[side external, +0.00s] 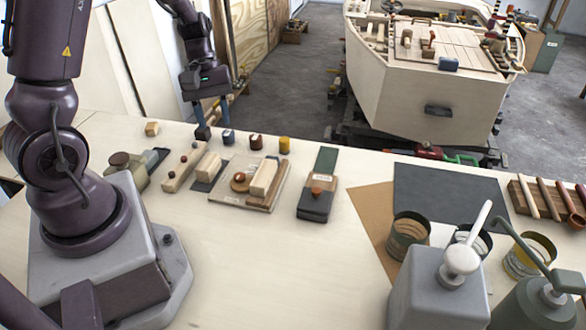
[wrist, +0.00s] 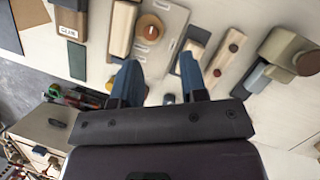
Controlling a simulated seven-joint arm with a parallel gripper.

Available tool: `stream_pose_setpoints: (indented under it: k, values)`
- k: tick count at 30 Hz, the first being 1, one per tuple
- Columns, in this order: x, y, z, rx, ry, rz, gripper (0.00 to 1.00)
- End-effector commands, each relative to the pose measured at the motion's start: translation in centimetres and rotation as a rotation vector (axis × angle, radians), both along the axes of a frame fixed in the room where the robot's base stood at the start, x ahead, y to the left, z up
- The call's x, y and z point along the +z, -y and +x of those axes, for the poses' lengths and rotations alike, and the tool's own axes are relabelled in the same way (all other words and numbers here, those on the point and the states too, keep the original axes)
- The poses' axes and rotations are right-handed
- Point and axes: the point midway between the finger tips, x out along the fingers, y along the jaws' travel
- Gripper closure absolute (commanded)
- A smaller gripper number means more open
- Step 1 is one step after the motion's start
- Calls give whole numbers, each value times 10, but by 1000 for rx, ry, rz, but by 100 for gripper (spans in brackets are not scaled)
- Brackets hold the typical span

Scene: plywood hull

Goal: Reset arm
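My gripper (side external: 211,118) is at the far side of the workbench (side external: 250,235), at the end of my raised arm, pointing down. In the wrist view its two blue fingers (wrist: 158,75) are spread apart, with nothing held between them. A small dark piece (wrist: 168,99) shows between the fingers, lower than them. In the side view a dark block (side external: 203,132) sits right under the gripper; whether the fingers touch it is unclear.
Small blue-grey (side external: 228,137), red-brown (side external: 256,142) and yellow (side external: 284,144) pieces line the back edge. A wooden board with blocks (side external: 250,200) and a green-and-dark block (side external: 317,195) lie nearer. Tins and a grey can (side external: 435,290) stand right. The front-middle bench is clear.

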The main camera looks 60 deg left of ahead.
Motion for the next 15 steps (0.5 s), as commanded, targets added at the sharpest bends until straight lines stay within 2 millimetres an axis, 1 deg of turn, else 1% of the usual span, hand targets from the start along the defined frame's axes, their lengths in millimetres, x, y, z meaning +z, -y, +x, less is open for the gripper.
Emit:
stream_pose_setpoints:
  k: [1,6,12,15]
  values:
    - [16,13,0,-99,44,20,60]
    - [62,53,-7,-440,180,112,60]
    - [111,97,-26,-824,353,281,60]
    - [132,115,-38,-979,438,378,60]
